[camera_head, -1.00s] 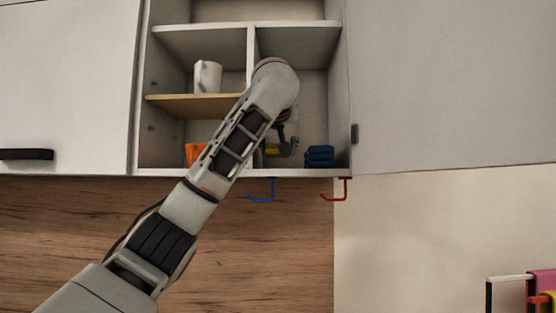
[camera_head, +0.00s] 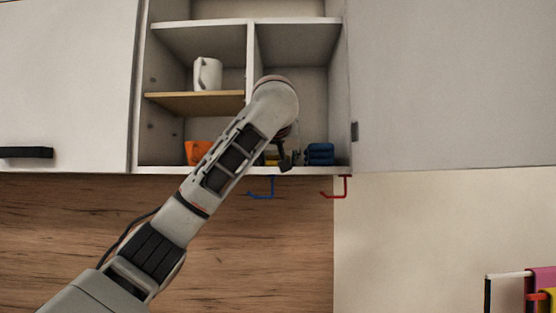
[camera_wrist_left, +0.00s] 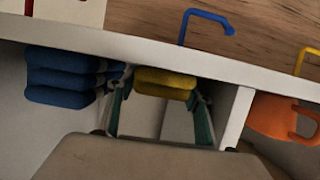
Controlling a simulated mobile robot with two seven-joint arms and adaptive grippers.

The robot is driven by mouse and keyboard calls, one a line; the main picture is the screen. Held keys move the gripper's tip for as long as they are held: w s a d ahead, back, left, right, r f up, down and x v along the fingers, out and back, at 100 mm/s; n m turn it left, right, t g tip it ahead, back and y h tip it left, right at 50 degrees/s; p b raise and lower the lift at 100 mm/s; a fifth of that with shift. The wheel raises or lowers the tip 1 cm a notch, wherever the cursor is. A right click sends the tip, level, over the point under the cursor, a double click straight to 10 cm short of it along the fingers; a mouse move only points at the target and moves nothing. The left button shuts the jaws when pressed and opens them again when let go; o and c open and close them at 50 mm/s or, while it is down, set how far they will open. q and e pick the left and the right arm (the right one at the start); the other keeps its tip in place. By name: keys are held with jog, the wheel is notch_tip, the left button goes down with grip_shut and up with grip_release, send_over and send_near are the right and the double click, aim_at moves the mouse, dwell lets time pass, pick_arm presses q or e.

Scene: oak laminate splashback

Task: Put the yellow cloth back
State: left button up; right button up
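The folded yellow cloth (camera_wrist_left: 165,78) is in the lower right compartment of the open wall cabinet. In the head view only a small part of the cloth (camera_head: 271,158) shows beside my arm, low, near the compartment floor. My left gripper (camera_wrist_left: 162,92) reaches into this compartment, with one finger at each side of the cloth. The fingertips appear to press on its sides. In the head view my left gripper (camera_head: 284,157) is mostly hidden by its own wrist. I cannot tell whether the cloth bears fully on the floor. My right gripper is not in view.
A stack of blue cloths (camera_head: 320,154) lies close to the right. An orange mug (camera_head: 198,152) stands beyond the divider (camera_head: 250,55) to the left. A white mug (camera_head: 207,74) is on the wooden shelf (camera_head: 195,103). Blue (camera_head: 262,194) and red (camera_head: 336,194) hooks hang below.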

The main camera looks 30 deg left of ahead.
pick_arm(q)
jog(key=shift+r, duration=0.1)
jog(key=b+v, duration=0.1)
jog(key=v, duration=0.1)
jog(key=b+v, duration=0.1)
jog(key=v, duration=0.1)
jog(key=b+v, duration=0.1)
jog(key=shift+s+d+b, duration=0.35)
jog(key=shift+b, duration=0.05)
jog(key=b+v, duration=0.3)
jog(key=v, duration=0.3)
jog(key=shift+b, duration=0.35)
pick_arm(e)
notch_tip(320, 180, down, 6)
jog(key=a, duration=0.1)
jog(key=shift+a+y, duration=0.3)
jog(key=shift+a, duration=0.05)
pick_arm(q)
jog(key=shift+s+a+r, duration=0.1)
jog(key=shift+a, duration=0.05)
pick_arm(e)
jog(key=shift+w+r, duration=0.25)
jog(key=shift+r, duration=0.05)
